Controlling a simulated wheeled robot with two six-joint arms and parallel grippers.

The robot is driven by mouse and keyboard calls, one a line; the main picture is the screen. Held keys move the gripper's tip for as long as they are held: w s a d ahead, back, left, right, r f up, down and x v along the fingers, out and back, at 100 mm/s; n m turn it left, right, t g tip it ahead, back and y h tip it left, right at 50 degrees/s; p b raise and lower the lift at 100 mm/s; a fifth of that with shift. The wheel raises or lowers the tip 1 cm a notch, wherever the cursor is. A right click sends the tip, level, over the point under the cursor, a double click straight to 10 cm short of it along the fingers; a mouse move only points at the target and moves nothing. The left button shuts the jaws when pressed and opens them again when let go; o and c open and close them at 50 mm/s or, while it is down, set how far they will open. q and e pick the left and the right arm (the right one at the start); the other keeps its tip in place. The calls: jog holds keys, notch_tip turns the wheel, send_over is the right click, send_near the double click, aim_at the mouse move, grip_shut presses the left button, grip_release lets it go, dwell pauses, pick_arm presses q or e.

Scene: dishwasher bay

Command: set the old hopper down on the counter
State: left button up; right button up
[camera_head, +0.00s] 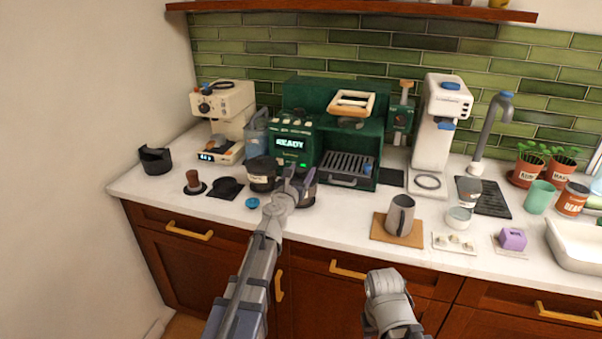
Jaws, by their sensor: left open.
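I cannot tell for certain which item is the old hopper. A dark round container with a pale label (262,175) stands upright on the white counter (330,217), just left of my left gripper. A black open-topped container with a cut-out side (155,160) stands at the counter's left end. My left gripper (302,182) is open over the counter in front of the green machine. A dark item behind its fingers is partly hidden, and I cannot tell whether they touch it. Part of my right arm shows at the bottom, its fingers out of sight.
The green machine (292,144) reads READY. A cream machine (222,112) stands left and a white one (440,125) right. A tamper (194,183), blue disc (252,203) and metal pitcher (400,214) are near the front. The sink (575,245) is at right.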

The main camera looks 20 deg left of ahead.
pick_arm(q)
jog(key=shift+r, duration=0.1)
jog(key=shift+r, duration=0.15)
jog(key=s, duration=1.2)
jog(key=shift+a, duration=0.2)
